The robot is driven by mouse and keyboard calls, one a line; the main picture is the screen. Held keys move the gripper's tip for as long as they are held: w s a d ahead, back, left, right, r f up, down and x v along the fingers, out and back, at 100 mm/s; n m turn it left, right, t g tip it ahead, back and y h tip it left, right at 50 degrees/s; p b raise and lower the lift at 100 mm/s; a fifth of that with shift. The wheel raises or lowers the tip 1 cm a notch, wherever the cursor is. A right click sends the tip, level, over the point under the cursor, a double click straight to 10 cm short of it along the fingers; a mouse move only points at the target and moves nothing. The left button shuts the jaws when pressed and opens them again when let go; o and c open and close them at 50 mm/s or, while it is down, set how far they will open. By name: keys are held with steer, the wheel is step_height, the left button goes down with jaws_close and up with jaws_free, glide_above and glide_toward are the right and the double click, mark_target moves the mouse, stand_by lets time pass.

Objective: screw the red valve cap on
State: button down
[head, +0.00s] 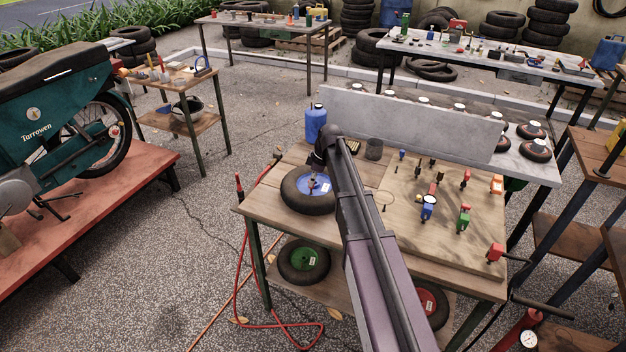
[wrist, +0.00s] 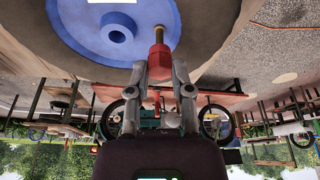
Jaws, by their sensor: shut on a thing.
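A tyre (head: 301,203) with a blue hub (head: 318,187) lies flat on the wooden workbench's left end. My gripper (head: 316,172) reaches down over this hub. In the wrist view, my gripper (wrist: 159,72) is shut on the red valve cap (wrist: 159,62), one finger on each side. The blue hub (wrist: 90,25) fills the top of that view, with the cap close beside it.
A red hose (head: 240,255) hangs at the left edge.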

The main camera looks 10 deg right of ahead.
steer(key=shift+m+t+h, duration=0.3)
steer(key=shift+m+t, duration=0.1)
steer(key=shift+m, duration=1.2)
steer(key=shift+s+a+m, duration=0.1)
steer(key=shift+m, duration=1)
steer(key=shift+m+t+h, duration=0.3)
steer(key=shift+m, duration=0.2)
steer(key=shift+m+h, duration=0.5)
steer(key=shift+m, duration=1.1)
steer(key=shift+a, duration=0.1)
